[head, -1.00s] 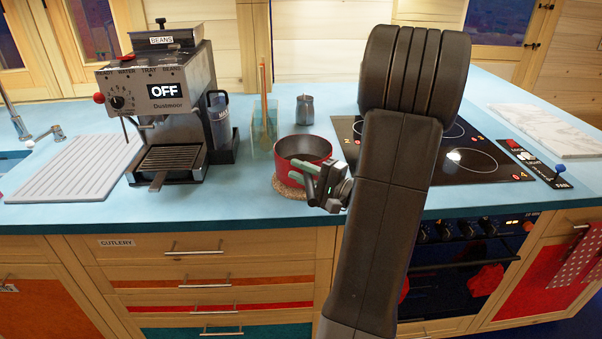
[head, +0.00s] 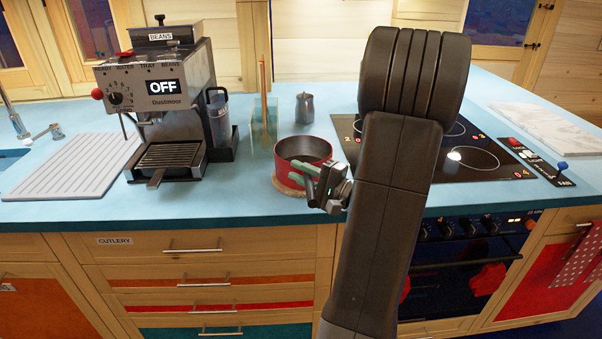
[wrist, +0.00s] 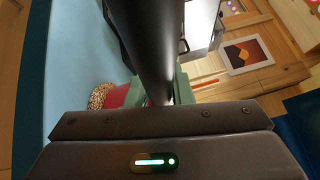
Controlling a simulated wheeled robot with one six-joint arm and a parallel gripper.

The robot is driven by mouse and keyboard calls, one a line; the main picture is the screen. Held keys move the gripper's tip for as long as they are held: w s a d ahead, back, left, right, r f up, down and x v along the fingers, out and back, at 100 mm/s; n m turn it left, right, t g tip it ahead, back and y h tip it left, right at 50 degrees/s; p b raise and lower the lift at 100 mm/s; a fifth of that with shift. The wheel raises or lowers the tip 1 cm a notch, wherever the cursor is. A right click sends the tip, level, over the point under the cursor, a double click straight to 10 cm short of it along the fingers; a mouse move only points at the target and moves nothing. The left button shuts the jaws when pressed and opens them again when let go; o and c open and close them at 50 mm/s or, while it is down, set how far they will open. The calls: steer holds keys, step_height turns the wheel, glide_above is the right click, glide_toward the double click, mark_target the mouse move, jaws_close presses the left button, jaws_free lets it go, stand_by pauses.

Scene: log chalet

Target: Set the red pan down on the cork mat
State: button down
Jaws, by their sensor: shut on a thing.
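The red pan (head: 284,168) is upright, with a dark inside, at the front of the blue counter. The round cork mat (head: 290,190) lies under it, with only its front rim showing. I cannot tell whether the pan's base touches the mat. My gripper (head: 313,175), with pale green fingers, is shut on the pan at its right front side. In the wrist view, the pan's red side (wrist: 112,97) and the cork mat's speckled edge (wrist: 101,96) show close together. A dark bar, likely the pan's handle (wrist: 143,45), runs between the fingers and hides much of the view.
A coffee machine (head: 165,100) stands at the left. A clear upright holder (head: 263,135) and a metal jug (head: 304,108) are behind the pan. The black cooktop (head: 465,160) is to the right. The counter left of the mat is clear.

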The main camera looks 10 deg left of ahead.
steer(key=c, duration=1.2)
jaws_free()
steer(key=b+v, duration=0.1)
steer(key=v, duration=1.2)
steer(key=shift+d+b, duration=0.4)
steer(key=shift+a+f, duration=0.1)
steer(key=p+x, duration=0.2)
steer(key=x, duration=1.1)
steer(key=shift+a+r, duration=0.25)
steer(key=shift+a, duration=0.05)
